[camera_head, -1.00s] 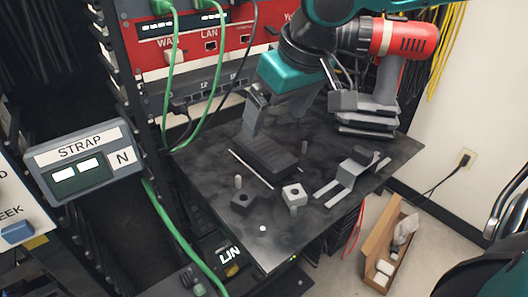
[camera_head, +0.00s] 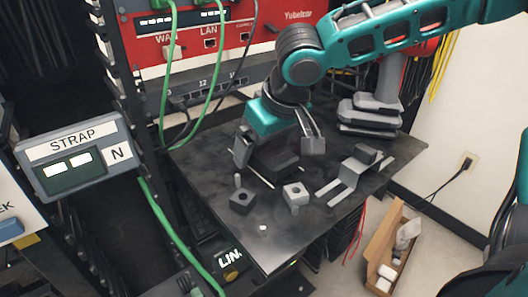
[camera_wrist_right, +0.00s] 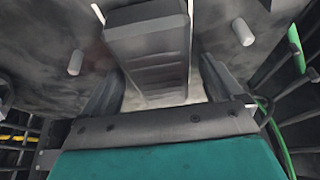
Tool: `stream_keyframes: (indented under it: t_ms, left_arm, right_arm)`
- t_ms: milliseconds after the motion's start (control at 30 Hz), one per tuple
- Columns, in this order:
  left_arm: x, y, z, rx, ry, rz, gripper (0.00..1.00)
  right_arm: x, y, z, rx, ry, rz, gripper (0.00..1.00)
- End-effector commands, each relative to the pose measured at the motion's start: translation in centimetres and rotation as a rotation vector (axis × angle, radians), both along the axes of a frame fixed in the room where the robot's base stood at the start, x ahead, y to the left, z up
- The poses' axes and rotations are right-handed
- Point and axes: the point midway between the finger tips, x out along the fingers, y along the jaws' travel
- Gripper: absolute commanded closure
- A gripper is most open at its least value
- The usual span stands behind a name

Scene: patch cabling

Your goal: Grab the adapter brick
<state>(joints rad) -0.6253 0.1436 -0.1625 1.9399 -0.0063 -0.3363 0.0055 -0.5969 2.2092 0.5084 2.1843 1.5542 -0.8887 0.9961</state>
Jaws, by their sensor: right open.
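The adapter brick is a black ribbed block (camera_head: 280,165) lying on the dark shelf, partly hidden by my right gripper in the head view. In the right wrist view the brick (camera_wrist_right: 150,52) lies ahead, with its near part between the two fingers. My right gripper (camera_head: 277,150) is open over the brick, one finger to each side. In the right wrist view my right gripper (camera_wrist_right: 160,80) shows gaps between its fingers and the brick, and nothing is held. My left gripper is not in view.
A dark block with a hole (camera_head: 241,201), a light block with a hole (camera_head: 295,191) and a grey bracket (camera_head: 350,173) stand on the shelf (camera_head: 290,235). A drill (camera_head: 390,80) stands behind at right. Green cables (camera_head: 168,70) hang at the rack.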

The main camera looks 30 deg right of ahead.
Motion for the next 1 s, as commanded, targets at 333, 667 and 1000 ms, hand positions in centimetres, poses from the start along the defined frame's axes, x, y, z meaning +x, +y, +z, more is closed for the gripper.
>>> stream_keyframes:
  t_ms: [333,667,1000]
  left_arm:
    - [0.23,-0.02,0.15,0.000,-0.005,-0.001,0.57]
    - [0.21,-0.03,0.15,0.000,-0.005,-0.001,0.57]
    - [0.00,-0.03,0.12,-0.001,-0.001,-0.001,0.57]
  right_arm:
    - [-0.02,0.00,0.04,0.000,0.000,0.000,0.36]
    - [-0.02,0.00,0.04,0.000,0.000,0.000,0.68]
    - [0.04,0.01,0.32,0.000,-0.003,0.000,0.73]
